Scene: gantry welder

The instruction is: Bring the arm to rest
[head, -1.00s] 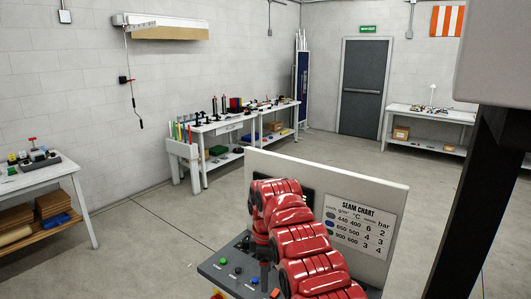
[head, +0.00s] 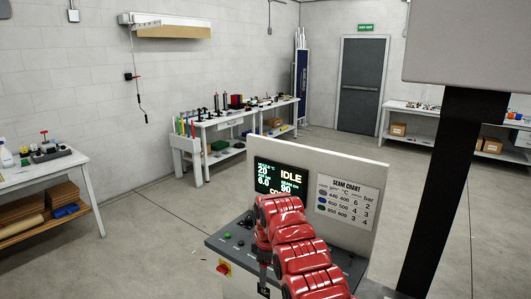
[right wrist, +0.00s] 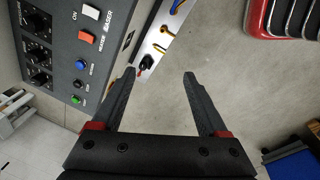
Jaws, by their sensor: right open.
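My red right arm (head: 300,250) reaches in from the bottom of the head view, in front of the control console. In the right wrist view my right gripper (right wrist: 163,76) is open, with nothing between its fingers. The fingers are over bare floor just beside the console (right wrist: 60,80) with its knobs and coloured buttons. The left fingertip appears close to a small black part at the end of a pale strip (right wrist: 152,45); I cannot tell if they touch. My left arm and gripper are not in view.
A dark post (head: 450,190) with a grey box stands at right. Workbenches (head: 240,115) line the wall.

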